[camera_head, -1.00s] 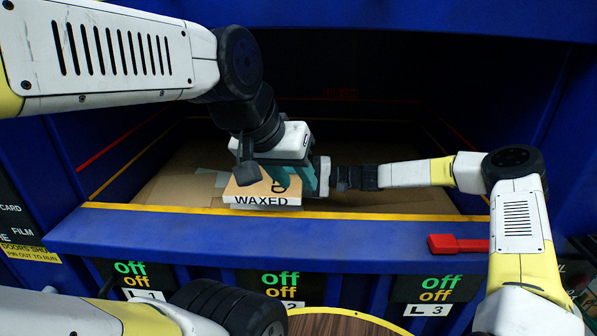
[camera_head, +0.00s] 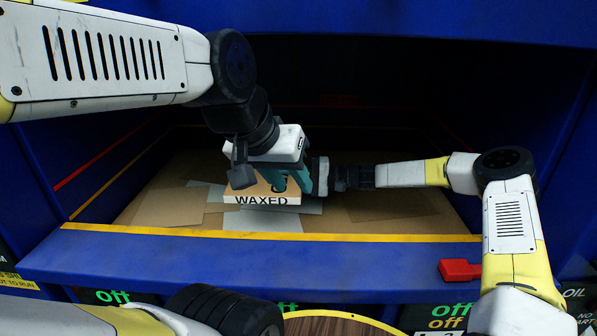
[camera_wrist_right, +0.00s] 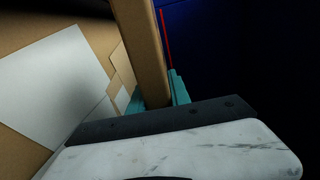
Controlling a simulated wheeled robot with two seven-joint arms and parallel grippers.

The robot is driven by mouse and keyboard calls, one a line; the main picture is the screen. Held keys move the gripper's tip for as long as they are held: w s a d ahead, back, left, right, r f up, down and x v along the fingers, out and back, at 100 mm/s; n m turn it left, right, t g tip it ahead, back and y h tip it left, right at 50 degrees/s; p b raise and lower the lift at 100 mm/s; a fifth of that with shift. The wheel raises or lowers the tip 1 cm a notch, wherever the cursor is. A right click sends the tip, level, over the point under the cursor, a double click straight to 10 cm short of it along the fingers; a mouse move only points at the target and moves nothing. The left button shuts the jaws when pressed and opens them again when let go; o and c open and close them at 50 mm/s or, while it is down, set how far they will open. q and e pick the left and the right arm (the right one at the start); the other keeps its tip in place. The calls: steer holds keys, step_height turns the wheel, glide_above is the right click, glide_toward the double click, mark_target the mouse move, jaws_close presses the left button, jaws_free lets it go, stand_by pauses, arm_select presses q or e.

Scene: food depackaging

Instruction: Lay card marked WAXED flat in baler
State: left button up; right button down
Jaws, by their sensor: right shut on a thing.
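The card marked WAXED (camera_head: 268,199) is a tan slab with its lettered edge facing me, in the baler opening above the grey and brown sheets. My left gripper (camera_head: 290,182) is over the card from above and covers much of its top. Its fingertips are not clear, so I cannot tell whether it is open or shut. My right gripper reaches in from the right beside the card. In the right wrist view, the right gripper (camera_wrist_right: 156,93) is shut on the brown card (camera_wrist_right: 143,50), with a teal finger on each side.
The baler floor carries flat brown cardboard (camera_head: 375,202) and a grey sheet (camera_head: 262,222). The blue front sill (camera_head: 250,253) has a yellow edge line. A red handle (camera_head: 460,269) sits at the sill's right. The back of the chamber is dark.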

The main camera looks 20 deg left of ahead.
steer(key=c, duration=1.1)
jaws_free()
steer(key=v, duration=0.7)
steer(key=shift+w+d, duration=0.1)
steer(key=shift+d, duration=0.3)
